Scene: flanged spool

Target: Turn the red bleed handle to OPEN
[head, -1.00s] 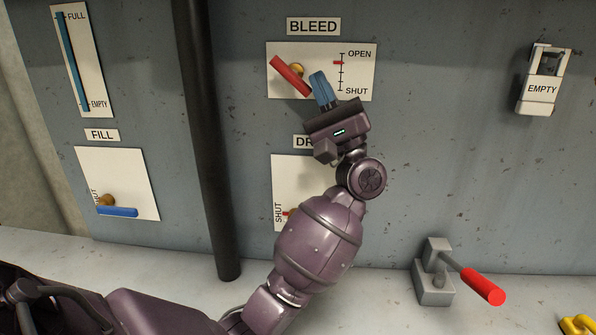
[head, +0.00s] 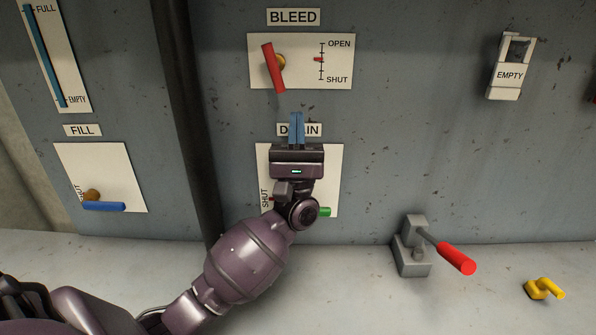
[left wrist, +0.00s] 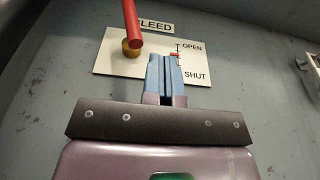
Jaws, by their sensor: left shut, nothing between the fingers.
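The red bleed handle (head: 272,68) sits on a brass pivot on the white BLEED plate (head: 335,84). It stands nearly upright, its top tilted slightly left. It also shows in the left wrist view (left wrist: 132,22). The plate's scale runs from OPEN at the top to SHUT at the bottom, and its red pointer (head: 318,60) is about midway, slightly nearer OPEN. My left gripper (head: 297,116) is below the plate, in front of the DRAIN label. Its blue fingers are together, empty and apart from the handle. My right gripper is out of view.
My left arm partly covers the DRAIN plate (head: 330,165) and its green handle (head: 325,212). The FILL plate (head: 125,175) with a blue handle is at left, beyond a dark vertical pipe (head: 183,110). A red-gripped lever (head: 456,258) and yellow part (head: 543,289) are at right.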

